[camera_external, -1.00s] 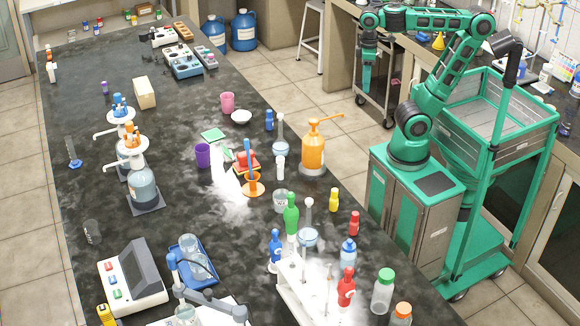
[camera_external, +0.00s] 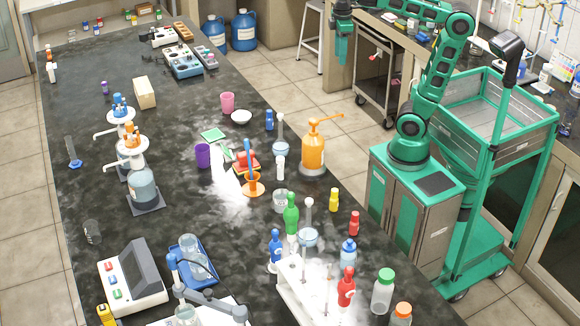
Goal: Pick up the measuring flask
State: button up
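One measuring flask (camera_external: 279,146) stands upright on the dark bench, left of the orange pump bottle. The other measuring flask (camera_external: 308,237) stands nearer the camera, right of a green bottle. I cannot tell which one the task names. My gripper (camera_external: 340,62) points down at the top of the view, over the floor gap beyond the bench's right edge. It is far from both flasks and seems to hold nothing. Its fingers are too small to tell open from shut.
The orange pump bottle (camera_external: 312,152) stands close to the far flask. A blue bottle (camera_external: 269,121), a white bowl (camera_external: 241,117) and a glass beaker (camera_external: 279,201) are nearby.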

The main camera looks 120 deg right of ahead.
jog(key=w+d+f+n+t+y, duration=0.25)
jog(key=w+f+n, duration=0.3)
jog(key=w, duration=0.65)
jog(key=w+d+f+n+t+y, duration=0.1)
jog(key=w+f+n+y, duration=0.25)
jog(key=w+f, duration=0.55)
jog(key=w+a+r+n+t+y, duration=0.25)
jog(key=w+r+t+y, duration=0.2)
jog(key=r, duration=0.35)
jog(key=s+d+r+n+t+y, duration=0.1)
jog(key=s+d+r+n+y, duration=0.15)
jog(key=r, duration=0.25)
jog(key=s+d+r+n+t+y, duration=0.1)
jog(key=s+d+r+y, duration=0.1)
jog(key=r+y, duration=0.15)
send_near(279, 126)
jog(key=w+a+r, duration=0.1)
jog(key=a, duration=0.1)
jog(key=shift+g, duration=0.3)
jog(key=x, duration=0.5)
jog(key=shift+w+a+r, duration=0.1)
jog(key=shift+w+a, duration=0.1)
jog(key=shift+a, duration=0.05)
jog(key=shift+f+x, duration=0.2)
jog(key=shift+x, duration=1.1)
jog(key=shift+f+x, duration=0.15)
jog(key=shift+x, duration=1.1)
jog(key=shift+w, duration=0.1)
grip_shut()
